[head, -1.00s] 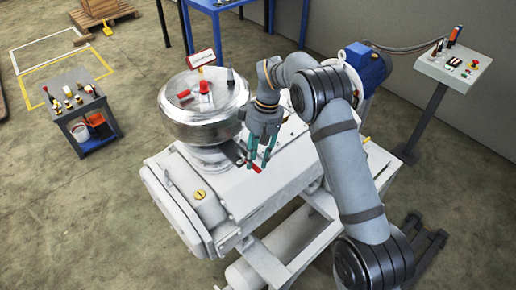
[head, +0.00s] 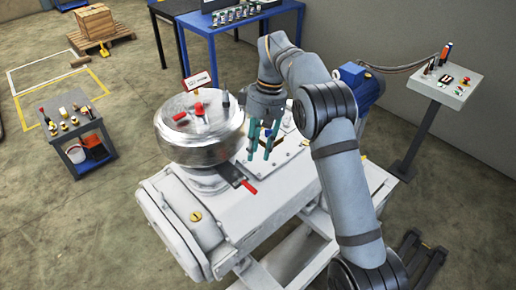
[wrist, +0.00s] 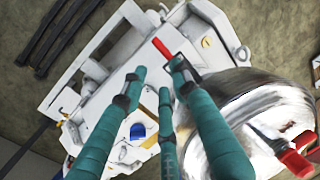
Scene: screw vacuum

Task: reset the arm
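My gripper (head: 260,152) has teal fingers that point down above the white machine (head: 185,230). The fingers are spread apart with nothing between them, as the wrist view also shows (wrist: 158,78). A silver round vessel (head: 195,143) stands on the machine to the left of my gripper. A dark lever with a red handle (head: 249,188) lies just in front of the vessel, apart from my fingers. It also shows in the wrist view (wrist: 162,48), beyond the fingertips. A blue motor (head: 362,85) is behind my arm, partly hidden.
Red-handled parts (head: 199,109) and a red-and-white sign (head: 197,80) rise from the vessel's top. A control pedestal (head: 446,85) stands at right. A small cart (head: 70,128) with tools stands at left. A blue table (head: 275,12) is at the back. Floor is clear at front left.

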